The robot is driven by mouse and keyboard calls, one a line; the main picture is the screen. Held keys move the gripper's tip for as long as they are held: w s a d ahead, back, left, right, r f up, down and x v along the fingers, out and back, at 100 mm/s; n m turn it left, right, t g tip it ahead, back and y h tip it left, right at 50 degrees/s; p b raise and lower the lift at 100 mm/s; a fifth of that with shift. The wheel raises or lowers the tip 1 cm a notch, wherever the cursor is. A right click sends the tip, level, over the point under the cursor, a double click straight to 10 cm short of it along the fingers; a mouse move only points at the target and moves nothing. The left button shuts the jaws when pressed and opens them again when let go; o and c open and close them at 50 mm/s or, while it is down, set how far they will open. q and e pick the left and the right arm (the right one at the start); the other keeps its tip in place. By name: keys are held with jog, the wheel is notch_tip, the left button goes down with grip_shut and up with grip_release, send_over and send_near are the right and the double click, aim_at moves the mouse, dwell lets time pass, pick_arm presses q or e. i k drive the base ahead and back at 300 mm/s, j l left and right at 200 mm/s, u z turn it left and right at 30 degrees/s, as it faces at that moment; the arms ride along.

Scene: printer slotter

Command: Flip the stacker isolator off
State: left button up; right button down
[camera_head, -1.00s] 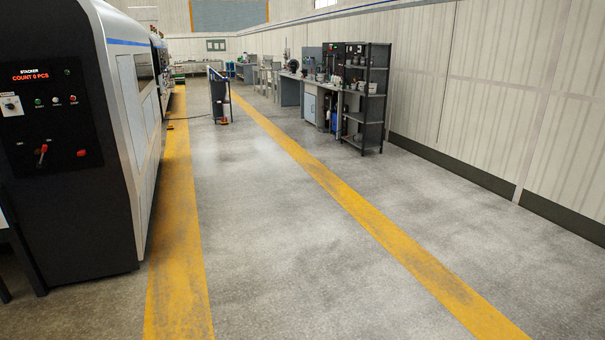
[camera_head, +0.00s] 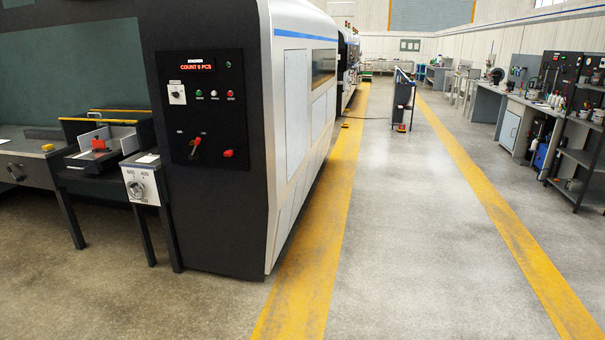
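The stacker's black control panel (camera_head: 220,112) is on the dark end face of the machine, left of the picture's middle. A red display (camera_head: 195,68) at its top reads COUNT with a number and PCS. Low on the panel is a red-handled lever switch (camera_head: 195,147), which looks like the isolator; its handle tilts up and slightly right. A red button (camera_head: 228,153) is to its right. Small buttons and a white-plated knob (camera_head: 177,94) are higher up. Neither gripper shows in this view.
A dial box (camera_head: 140,185) and a dark-legged feed table (camera_head: 30,170) stand left of the panel. The machine's white side (camera_head: 300,120) runs back along a yellow floor line (camera_head: 335,220). A shelf rack (camera_head: 580,150) stands at the right.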

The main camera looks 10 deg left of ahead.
aim_at(194, 155)
jog(key=i+j+u, duration=0.2)
jog(key=i+u, duration=0.75)
jog(key=i+l+u, duration=0.3)
jog(key=i+u, duration=0.15)
jog(key=i, duration=0.15)
jog(key=i+j+u, duration=0.1)
jog(key=i+u, duration=0.2)
jog(key=i, duration=0.95)
jog(key=i+j+z, duration=0.2)
jog(key=i, duration=0.35)
